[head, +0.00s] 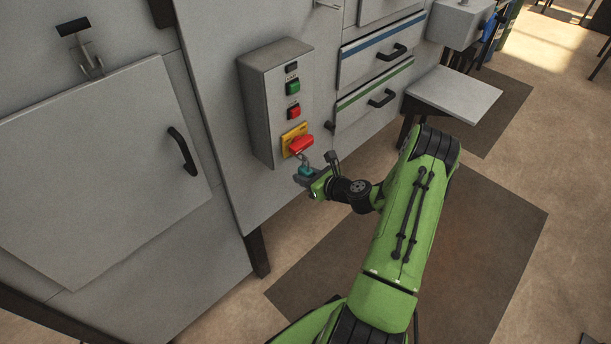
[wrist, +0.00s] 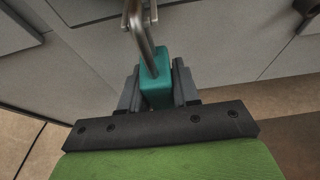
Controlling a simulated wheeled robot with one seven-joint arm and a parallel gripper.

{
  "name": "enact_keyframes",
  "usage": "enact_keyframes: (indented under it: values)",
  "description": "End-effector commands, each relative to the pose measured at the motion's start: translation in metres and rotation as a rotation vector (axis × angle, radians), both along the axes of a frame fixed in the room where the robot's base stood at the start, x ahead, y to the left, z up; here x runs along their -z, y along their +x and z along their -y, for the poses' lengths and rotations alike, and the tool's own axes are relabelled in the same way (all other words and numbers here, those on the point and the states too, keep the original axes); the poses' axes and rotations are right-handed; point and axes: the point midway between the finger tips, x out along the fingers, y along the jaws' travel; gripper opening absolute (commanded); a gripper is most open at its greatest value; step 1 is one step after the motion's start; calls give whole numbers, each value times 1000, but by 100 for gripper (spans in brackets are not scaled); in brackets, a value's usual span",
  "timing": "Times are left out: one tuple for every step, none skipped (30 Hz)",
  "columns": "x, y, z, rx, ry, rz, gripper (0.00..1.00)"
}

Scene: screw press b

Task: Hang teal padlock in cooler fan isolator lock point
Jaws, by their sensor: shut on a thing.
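The teal padlock (wrist: 156,84) is held between the two dark jaws of my gripper (wrist: 157,92) in the wrist view, with its metal shackle (wrist: 141,30) pointing away from the gripper. In the head view the padlock (head: 306,170) shows small at my gripper (head: 318,172), just below the isolator's red handle (head: 301,145) on its yellow plate (head: 287,139). The shackle's top lies close to the lower edge of the isolator. I cannot tell whether the shackle passes through the lock point or only lies beside it.
The grey control box (head: 262,100) carries a green button (head: 292,88) and a red button (head: 294,112) above the isolator. Drawers with black handles (head: 382,98) and a grey shelf (head: 455,95) are to the right. A cabinet door (head: 100,170) is at left. Floor space lies open at right.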

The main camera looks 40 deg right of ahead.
Motion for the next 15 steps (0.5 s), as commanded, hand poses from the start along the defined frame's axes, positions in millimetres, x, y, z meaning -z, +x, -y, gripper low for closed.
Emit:
enact_keyframes:
  values:
    - [-1, 0, 0, 1, -1, 2, 0]
    - [-1, 0, 0, 1, 0, 2, 0]
    - [0, 0, 0, 1, 0, 2, 0]
    - [0, 0, 0, 1, 0, 2, 35]
    - [0, 0, 0, 1, 0, 2, 40]
    - [0, 0, 0, 1, 0, 2, 46]
    - [0, 0, 0, 1, 0, 1, 51]
    - [0, 0, 0, 1, 0, 1, 55]
    - [0, 0, 0, 1, 0, 1, 61]
    - [0, 0, 0, 0, 0, 1, 61]
    - [0, 0, 0, 0, 0, 1, 61]
    - [0, 0, 0, 0, 0, 1, 61]
    - [0, 0, 0, 0, 0, 1, 61]
    - [0, 0, 0, 0, 0, 1, 61]
    - [0, 0, 0, 0, 0, 1, 61]
